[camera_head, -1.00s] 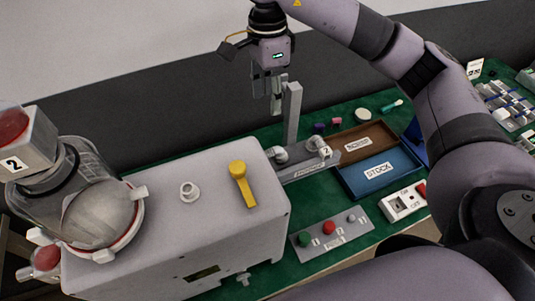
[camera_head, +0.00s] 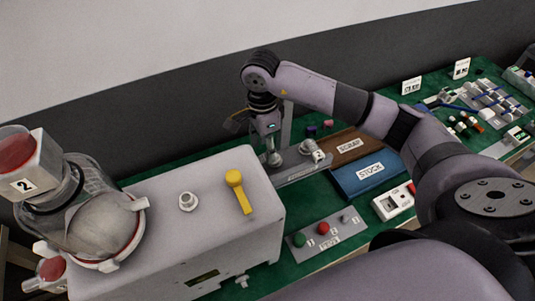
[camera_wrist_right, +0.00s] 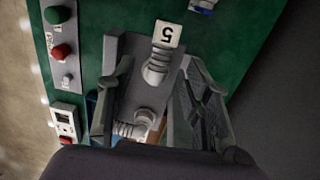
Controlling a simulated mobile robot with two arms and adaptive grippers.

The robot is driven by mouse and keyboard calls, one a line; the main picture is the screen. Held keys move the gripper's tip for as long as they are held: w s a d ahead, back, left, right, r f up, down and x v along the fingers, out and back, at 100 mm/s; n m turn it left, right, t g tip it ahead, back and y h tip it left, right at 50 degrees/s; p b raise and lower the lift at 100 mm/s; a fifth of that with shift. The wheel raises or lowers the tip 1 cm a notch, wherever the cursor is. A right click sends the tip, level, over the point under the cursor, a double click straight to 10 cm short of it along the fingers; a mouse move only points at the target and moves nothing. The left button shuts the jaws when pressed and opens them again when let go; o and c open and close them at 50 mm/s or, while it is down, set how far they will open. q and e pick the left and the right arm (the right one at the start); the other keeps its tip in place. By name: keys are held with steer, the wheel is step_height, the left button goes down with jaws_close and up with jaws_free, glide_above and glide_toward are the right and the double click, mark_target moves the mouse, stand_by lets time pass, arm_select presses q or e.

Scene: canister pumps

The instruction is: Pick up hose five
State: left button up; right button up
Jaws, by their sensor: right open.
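A short ribbed grey hose piece (camera_wrist_right: 157,66) with a white tag (camera_wrist_right: 168,33) stands on a grey holder (camera_wrist_right: 115,50) in the right wrist view. The tag reads 5, upside down. In the head view the tag (camera_head: 318,156) is too small to read surely. A second ribbed piece with a hex nut (camera_wrist_right: 144,118) sits nearer the wrist on the same holder. My right gripper (camera_head: 272,160) is low over the holder's left end. In the wrist view its open fingers (camera_wrist_right: 158,85) are on both sides of these pieces, holding nothing visible. My left gripper is not in view.
A white pump housing (camera_head: 215,225) with a yellow lever (camera_head: 238,190) stands close on the left. A blue STOCK tray (camera_head: 345,184) and a brown SCRAP tray (camera_head: 372,143) lie right of the holder. A button panel (camera_head: 300,243) is in front.

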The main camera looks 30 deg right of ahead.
steer(key=shift+s+d+f+p, duration=0.1)
steer(key=shift+f+p, duration=0.25)
steer(key=shift+f, duration=1.3)
jaws_close()
